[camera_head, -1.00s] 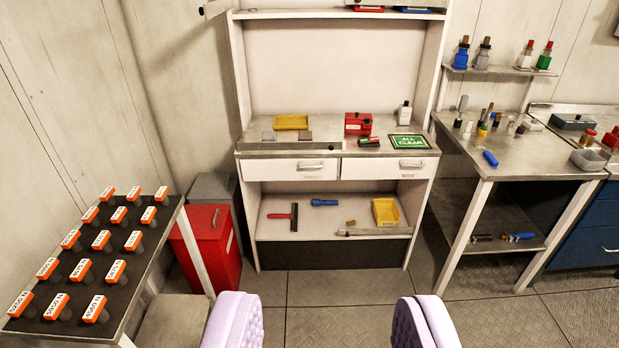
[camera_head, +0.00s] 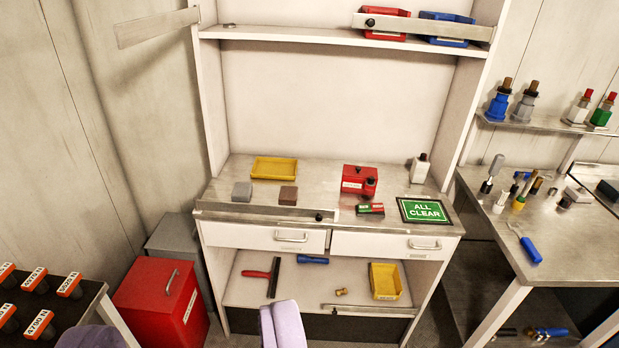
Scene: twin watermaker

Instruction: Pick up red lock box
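The red lock box (camera_head: 356,180) sits upright on the workbench counter (camera_head: 325,185), right of its middle. It has a white label and a dark round part at its right front. My gripper (camera_head: 187,333) shows only as lavender fingers at the bottom edge, one at lower left and one near the bottom middle. They are wide apart with nothing between them. The gripper is well short of the counter, below and left of the lock box in the picture.
A small green-and-red block (camera_head: 370,209), an ALL CLEAR sign (camera_head: 424,210) and a white bottle (camera_head: 419,169) stand near the box. A yellow tray (camera_head: 274,168) lies left. A raised bar (camera_head: 265,212) runs along the counter's front-left edge. A red bin (camera_head: 160,308) stands on the floor.

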